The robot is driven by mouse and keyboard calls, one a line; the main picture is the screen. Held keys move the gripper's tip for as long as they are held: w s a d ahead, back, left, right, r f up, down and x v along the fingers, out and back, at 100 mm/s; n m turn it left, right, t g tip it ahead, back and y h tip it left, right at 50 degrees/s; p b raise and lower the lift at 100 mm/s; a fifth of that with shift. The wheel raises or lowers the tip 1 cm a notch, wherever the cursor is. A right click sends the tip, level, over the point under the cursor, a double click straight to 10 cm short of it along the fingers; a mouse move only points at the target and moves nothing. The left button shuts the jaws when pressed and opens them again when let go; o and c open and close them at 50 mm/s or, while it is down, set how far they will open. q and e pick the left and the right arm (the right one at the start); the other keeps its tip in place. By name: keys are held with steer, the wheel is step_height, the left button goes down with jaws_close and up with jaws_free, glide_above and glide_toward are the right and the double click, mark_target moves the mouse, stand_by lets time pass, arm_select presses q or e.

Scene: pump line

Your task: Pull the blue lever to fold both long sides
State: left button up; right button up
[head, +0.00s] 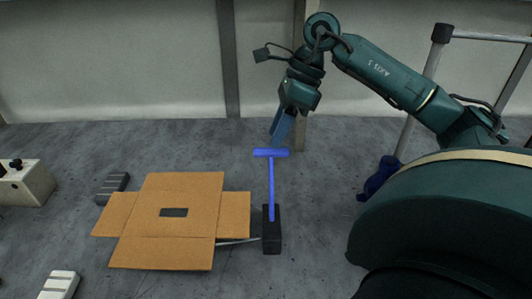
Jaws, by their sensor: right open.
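The blue lever (271,187) stands up from a black base (271,240) on the grey surface, with a blue crossbar handle (271,153) at its top. A thin rod runs from the base to the flat brown cardboard box (170,225). The box is spread open, with its flaps lying outward around a centre panel that has a dark rectangle. My right gripper (275,141) hangs just above and behind the lever's handle in the picture, its blue fingers pointing down. It is open and empty; whether it touches the handle is unclear. My left gripper is not in view.
A beige control box (23,182) with a black knob stands at the far left. A dark grey block (112,187) lies behind the cardboard, and a pale block (60,284) is at the bottom left. A metal rail and a wall are at the back.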

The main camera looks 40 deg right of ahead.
mark_target(267, 152)
steer(key=x, duration=0.5)
steer(key=shift+w+a+f, duration=0.1)
steer(key=shift+a+f, duration=0.1)
steer(key=shift+f, duration=0.15)
steer(key=shift+c, duration=0.3)
jaws_close()
